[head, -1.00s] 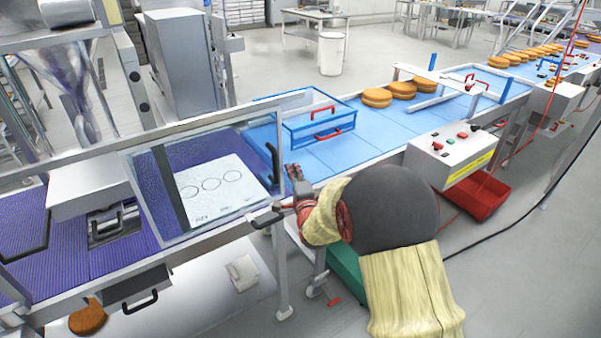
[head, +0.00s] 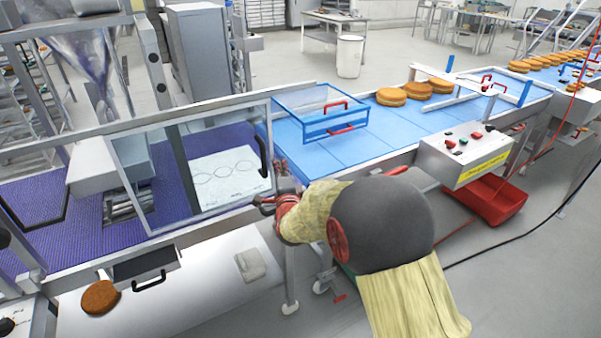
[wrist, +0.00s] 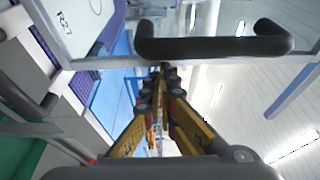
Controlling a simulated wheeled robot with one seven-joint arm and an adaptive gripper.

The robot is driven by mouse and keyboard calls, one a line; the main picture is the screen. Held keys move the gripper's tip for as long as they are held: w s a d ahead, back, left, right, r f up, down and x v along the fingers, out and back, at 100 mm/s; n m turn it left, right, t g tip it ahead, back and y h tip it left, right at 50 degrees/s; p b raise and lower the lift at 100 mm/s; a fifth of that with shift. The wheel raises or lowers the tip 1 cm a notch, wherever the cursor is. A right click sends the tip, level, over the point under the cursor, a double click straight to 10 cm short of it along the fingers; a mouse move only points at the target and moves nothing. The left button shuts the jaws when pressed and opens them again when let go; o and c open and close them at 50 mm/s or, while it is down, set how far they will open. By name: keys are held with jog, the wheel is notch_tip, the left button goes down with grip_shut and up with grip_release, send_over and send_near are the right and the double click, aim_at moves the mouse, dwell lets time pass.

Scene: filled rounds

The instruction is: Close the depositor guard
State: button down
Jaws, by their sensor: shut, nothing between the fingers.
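The depositor guard (head: 222,182) is a clear framed panel on the near side of the purple belt, in front of part of the depositor's metal housing. Its black bar handle (head: 264,156) is upright at the panel's right end. It also shows large across the top of the wrist view (wrist: 213,47). My gripper (head: 281,168) is just right of the handle, with its fingers together and nothing between them. In the wrist view the narrow fingers (wrist: 164,78) point towards the handle. I cannot tell whether they touch it.
A blue-framed clear cover with red handles (head: 320,112) stands on the blue belt to the right. A control box (head: 463,153) juts from the belt's near side, above a red bin (head: 487,203). Filled rounds (head: 404,95) lie further along. A loose round (head: 101,297) lies lower left.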

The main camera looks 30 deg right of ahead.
aim_at(189, 189)
jog(key=a+b, duration=0.1)
jog(key=a, duration=0.8)
jog(key=a+b, duration=0.2)
jog(key=a, duration=0.8)
jog(key=s+a+b, duration=0.1)
jog(key=a, duration=0.9)
jog(key=shift+w, duration=0.1)
